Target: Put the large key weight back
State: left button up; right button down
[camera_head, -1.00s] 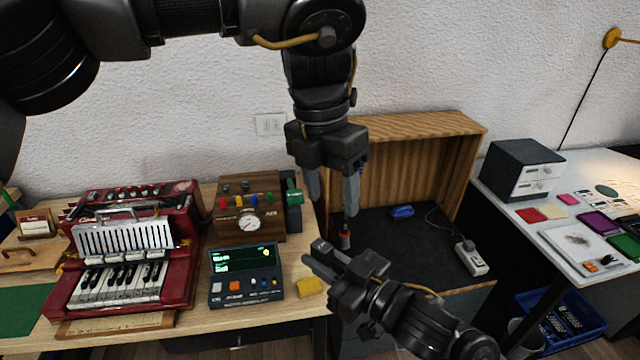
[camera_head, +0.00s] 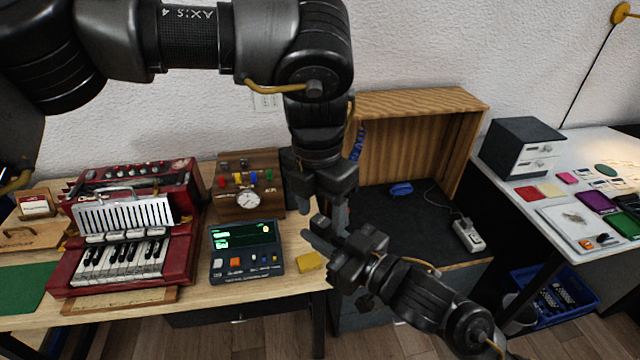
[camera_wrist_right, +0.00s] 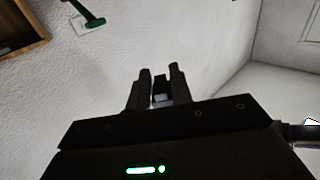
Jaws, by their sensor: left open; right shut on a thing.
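My right gripper (camera_head: 313,229) comes in from the lower right, its fingertips close under my left gripper. In the right wrist view its fingers (camera_wrist_right: 160,78) are shut on a small dark block (camera_wrist_right: 160,98). I cannot tell for sure that this block is the large key weight. My left gripper (camera_head: 322,211) hangs from above, open, fingers pointing down. The two grippers overlap in the head view, so I cannot tell whether they touch. The red accordion with piano keys (camera_head: 128,248) stands on the wooden table at the left.
A console with a screen (camera_head: 246,248) and a wooden box with a dial (camera_head: 249,182) stand beside the accordion. A yellow block (camera_head: 311,261) lies near the table edge. An open wooden cabinet (camera_head: 420,215) holds a blue item (camera_head: 400,189) and a power strip (camera_head: 468,236).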

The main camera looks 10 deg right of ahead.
pick_arm(q)
jog(key=shift+f, duration=1.2)
jog(key=shift+s, duration=0.1)
jog(key=shift+c, duration=0.3)
jog(key=c, duration=0.9)
grip_shut()
pick_arm(e)
jog(key=c, duration=1.6)
grip_release()
jog(key=shift+c, duration=0.2)
jog(key=o, duration=0.5)
